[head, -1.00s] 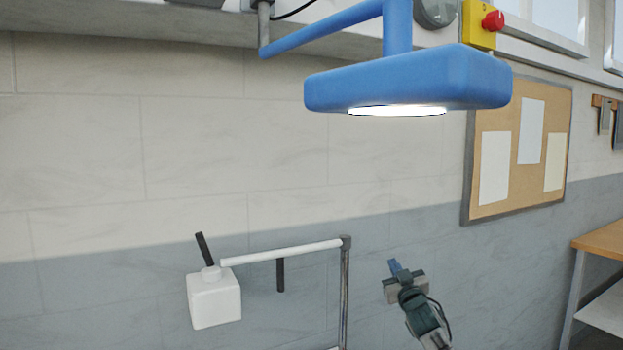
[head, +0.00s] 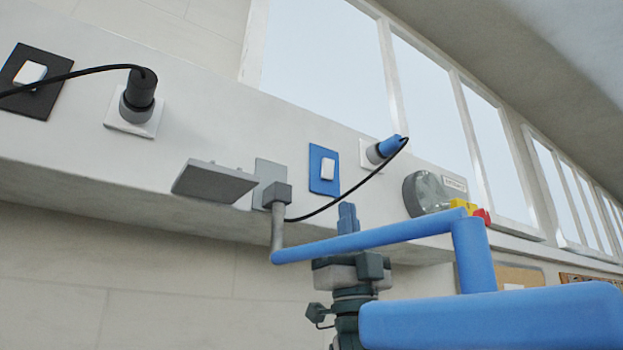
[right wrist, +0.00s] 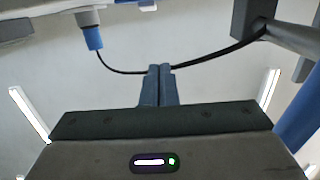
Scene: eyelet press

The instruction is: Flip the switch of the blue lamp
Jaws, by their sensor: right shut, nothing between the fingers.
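The blue switch plate (head: 325,168) with a white rocker is on the light wall ledge in the head view. My right gripper (head: 348,212) is shut and empty, its blue fingers pointing up below the plate and apart from it in the picture. Its closed fingertips (right wrist: 158,71) also show in the right wrist view. The blue lamp arm (head: 375,239) passes in front of the right gripper, hiding part of it. The lamp head (head: 490,322) is at lower right; its lit underside is hidden. My left gripper is out of view.
A blue plug (head: 390,147) with a black cable sits right of the switch; the cable hangs below the plate to the grey lamp bracket (head: 277,195). A grey flap (head: 212,183), a black switch plate (head: 30,82) and a black plug (head: 139,90) are further left.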

